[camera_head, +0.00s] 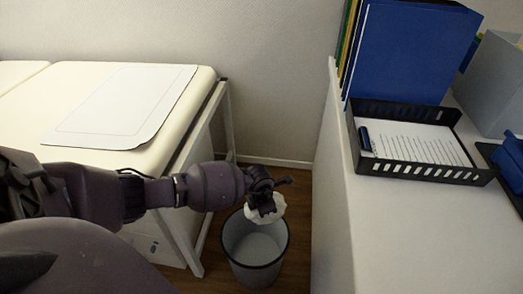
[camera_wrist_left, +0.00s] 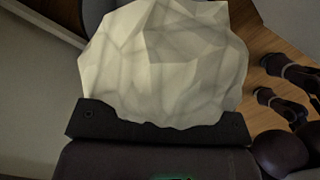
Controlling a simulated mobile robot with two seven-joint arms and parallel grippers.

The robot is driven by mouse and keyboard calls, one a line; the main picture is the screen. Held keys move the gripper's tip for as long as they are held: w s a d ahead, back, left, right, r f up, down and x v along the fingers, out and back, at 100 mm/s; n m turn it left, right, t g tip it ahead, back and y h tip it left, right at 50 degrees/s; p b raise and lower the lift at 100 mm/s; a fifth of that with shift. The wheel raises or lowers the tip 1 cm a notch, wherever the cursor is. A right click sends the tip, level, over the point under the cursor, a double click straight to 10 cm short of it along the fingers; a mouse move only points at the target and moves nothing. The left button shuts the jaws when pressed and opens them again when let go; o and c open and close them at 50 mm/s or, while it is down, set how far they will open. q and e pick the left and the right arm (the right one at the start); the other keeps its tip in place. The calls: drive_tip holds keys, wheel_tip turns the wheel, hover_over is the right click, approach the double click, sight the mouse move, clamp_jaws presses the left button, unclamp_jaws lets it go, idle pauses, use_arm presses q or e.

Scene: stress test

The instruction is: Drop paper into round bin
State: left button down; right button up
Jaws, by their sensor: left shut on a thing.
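A crumpled white paper ball (camera_head: 269,210) is held in my left gripper (camera_head: 264,203). It fills the middle of the left wrist view (camera_wrist_left: 165,60), above the dark gripper body. The gripper is shut on the paper, and the fingertips are partly hidden by it. The round bin (camera_head: 246,271) is grey with a dark rim and stands on the floor. The bin's visible inside looks empty. My right gripper is not in the head view.
A cream padded bench (camera_head: 30,104) with a white sheet (camera_head: 122,104) is at the left.

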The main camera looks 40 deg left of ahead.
use_arm(q)
drive_tip(key=s+a+f+n+b, duration=0.1)
drive_tip(key=a+f+n+b, duration=0.1)
drive_tip(key=f, duration=0.5)
drive_tip(key=a+f+n+b, duration=0.3)
drive_tip(key=f+n+b, duration=0.1)
drive_tip(key=f, duration=0.4)
drive_tip(key=shift+s+n+y, duration=0.3)
drive_tip(key=shift+s, duration=0.05)
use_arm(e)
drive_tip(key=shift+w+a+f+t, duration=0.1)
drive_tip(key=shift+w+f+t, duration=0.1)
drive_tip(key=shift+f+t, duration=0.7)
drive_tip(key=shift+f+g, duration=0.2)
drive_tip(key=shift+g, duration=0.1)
use_arm(q)
drive_tip(key=c, duration=1)
unclamp_jaws()
drive_tip(key=shift+c, duration=0.2)
